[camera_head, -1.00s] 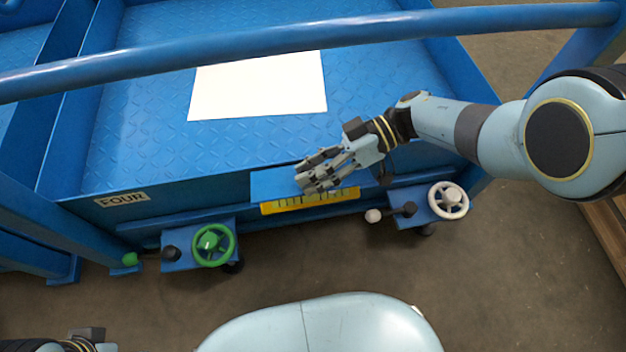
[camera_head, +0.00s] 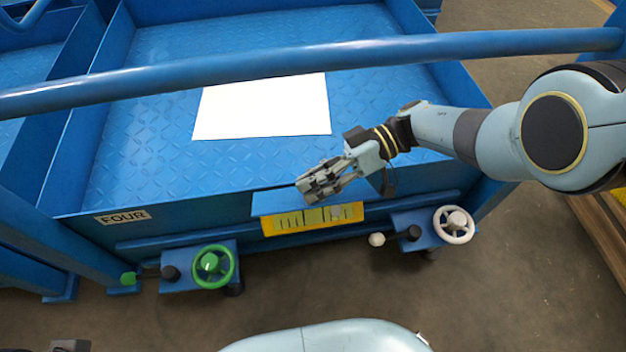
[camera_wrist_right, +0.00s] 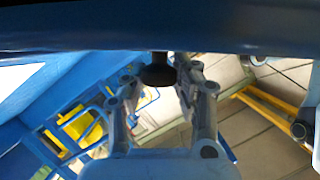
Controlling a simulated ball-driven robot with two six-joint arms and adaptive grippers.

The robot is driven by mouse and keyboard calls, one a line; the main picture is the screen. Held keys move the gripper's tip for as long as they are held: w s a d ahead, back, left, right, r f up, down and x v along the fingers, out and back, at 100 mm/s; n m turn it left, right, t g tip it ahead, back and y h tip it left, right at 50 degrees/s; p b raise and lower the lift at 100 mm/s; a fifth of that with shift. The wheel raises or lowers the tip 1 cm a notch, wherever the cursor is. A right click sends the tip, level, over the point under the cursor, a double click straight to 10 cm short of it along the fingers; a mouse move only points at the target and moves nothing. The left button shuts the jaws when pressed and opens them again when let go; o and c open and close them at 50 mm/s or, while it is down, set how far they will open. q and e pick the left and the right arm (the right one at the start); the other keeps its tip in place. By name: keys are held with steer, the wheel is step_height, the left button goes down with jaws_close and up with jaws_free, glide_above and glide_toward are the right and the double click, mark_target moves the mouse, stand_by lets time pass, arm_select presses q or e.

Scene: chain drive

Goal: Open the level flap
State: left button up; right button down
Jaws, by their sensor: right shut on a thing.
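The level flap (camera_head: 275,202) is a blue panel on the front of the blue platform. Below its edge shows a yellow level plate (camera_head: 290,222) with dark marks and a greenish middle. My right gripper (camera_head: 318,190) is at the right part of the flap, fingers pointing left. In the right wrist view its fingers (camera_wrist_right: 160,88) are shut around a black knob (camera_wrist_right: 157,75) just under a blue edge (camera_wrist_right: 90,38). The fingers cover the knob in the head view. The flap looks partly raised. My left gripper's fingers are out of view.
A green handwheel (camera_head: 212,266) is left of the plate and a white handwheel (camera_head: 455,224) right of it. A blue rail (camera_head: 300,62) crosses above the platform. A white sheet (camera_head: 262,107) lies on the platform's tread surface (camera_head: 160,150).

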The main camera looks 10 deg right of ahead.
steer(key=c, duration=1.5)
jaws_free()
steer(key=shift+w, duration=0.4)
steer(key=o, duration=0.5)
steer(key=shift+f, duration=0.2)
steer(key=shift+o, duration=0.2)
steer(key=shift+s, duration=0.1)
steer(key=v, duration=1.2)
steer(key=shift+s+r, duration=0.1)
steer(key=shift+r, duration=0.05)
